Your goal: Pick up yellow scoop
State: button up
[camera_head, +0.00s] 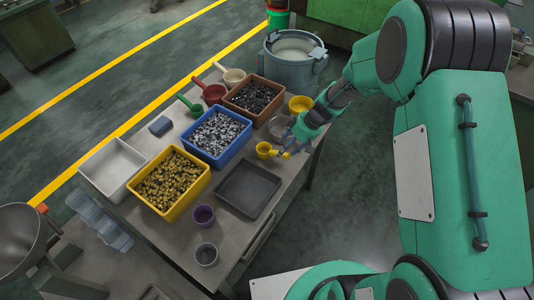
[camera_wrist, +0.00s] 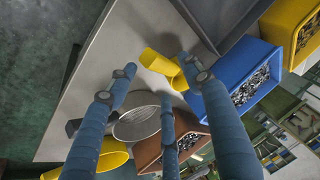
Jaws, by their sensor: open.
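A small yellow scoop (camera_head: 264,149) lies on the table right of the blue bin, and its handle side points toward my gripper (camera_head: 291,146). In the wrist view the yellow scoop (camera_wrist: 157,62) shows between the tips of my spread blue fingers (camera_wrist: 160,76). My gripper is open and holds nothing. I cannot tell whether a finger touches the scoop. A second yellow vessel (camera_head: 300,103) stands behind my gripper; a yellow one also shows at the lower left of the wrist view (camera_wrist: 108,158).
A metal scoop (camera_wrist: 137,122) lies close by my fingers. A blue bin (camera_head: 218,155), a brown bin (camera_head: 276,103) and a yellow bin (camera_head: 176,211) hold small parts. A dark tray (camera_head: 248,190) lies in front. Purple (camera_head: 204,214) and grey (camera_head: 206,254) cups stand near the table's front edge.

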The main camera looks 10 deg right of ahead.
aim_at(274, 154)
jog(key=shift+f, duration=0.15)
jog(key=shift+b+x, duration=0.65)
jog(key=shift+x, duration=1.9)
jog(key=shift+a, duration=0.1)
grip_shut()
